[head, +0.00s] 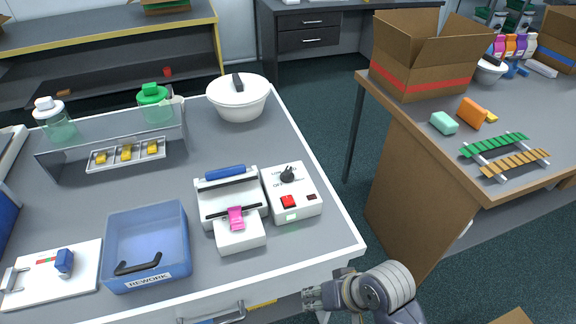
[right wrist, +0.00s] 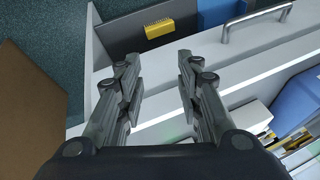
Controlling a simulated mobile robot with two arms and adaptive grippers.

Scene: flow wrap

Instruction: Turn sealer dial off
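The sealer (head: 230,190) stands on the grey bench, with a blue bar on top and a pink piece (head: 236,217) at its front. To its right is a white control box (head: 305,207) with a red switch, a small dark red indicator and a lit pale green patch. The black dial (head: 288,174) sits at the top of the box beside an "OFF" mark; its exact setting is too small to tell. My right gripper (head: 310,298) is below the bench's front edge, apart from the dial. In the right wrist view its fingers (right wrist: 160,95) are spread and empty. My left gripper is out of view.
A drawer handle (head: 212,314) sticks out of the bench front. A second table with a cardboard box (head: 420,62) is at the right, across a floor gap.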

